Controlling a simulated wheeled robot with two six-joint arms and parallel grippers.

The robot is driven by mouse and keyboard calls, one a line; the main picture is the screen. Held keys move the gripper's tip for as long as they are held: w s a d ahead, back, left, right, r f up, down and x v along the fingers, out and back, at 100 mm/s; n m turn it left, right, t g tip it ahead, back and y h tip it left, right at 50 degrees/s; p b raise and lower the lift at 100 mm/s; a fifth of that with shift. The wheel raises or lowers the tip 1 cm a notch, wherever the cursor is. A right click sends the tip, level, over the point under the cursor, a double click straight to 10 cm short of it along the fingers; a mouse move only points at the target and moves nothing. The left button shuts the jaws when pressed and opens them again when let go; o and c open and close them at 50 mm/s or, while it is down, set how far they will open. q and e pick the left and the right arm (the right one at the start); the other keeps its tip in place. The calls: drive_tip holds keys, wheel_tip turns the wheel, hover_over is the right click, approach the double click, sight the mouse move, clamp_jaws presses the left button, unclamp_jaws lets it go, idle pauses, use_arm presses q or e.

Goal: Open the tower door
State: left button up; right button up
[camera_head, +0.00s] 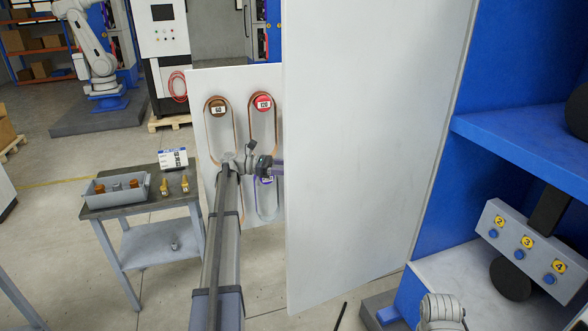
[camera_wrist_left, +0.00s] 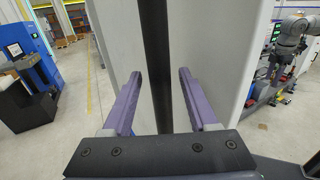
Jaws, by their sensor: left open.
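A tall white door panel (camera_head: 365,140) stands at the left of the blue tower (camera_head: 515,60) in the head view. My left gripper (camera_head: 276,170) is at the panel's left edge, its tips partly hidden behind it. In the left wrist view my left gripper (camera_wrist_left: 157,90) is open, its two purple fingers apart. A dark vertical bar (camera_wrist_left: 155,60) runs between the fingers, with pale panel faces on both sides. I cannot tell whether either finger touches it.
A white board (camera_head: 208,83) with labelled oval loops stands behind the left gripper. A grey side table (camera_head: 135,203) with a small bin is at the left. A blue shelf (camera_head: 540,135) and a numbered button panel (camera_head: 520,242) are at the right. Open floor lies between.

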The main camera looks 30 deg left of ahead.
use_arm(q)
drive_tip(key=shift+a, duration=0.1)
drive_tip(key=v, duration=0.7)
drive_tip(key=shift+s+a, duration=0.15)
drive_tip(key=shift+a, duration=0.1)
drive_tip(key=shift+f, duration=0.1)
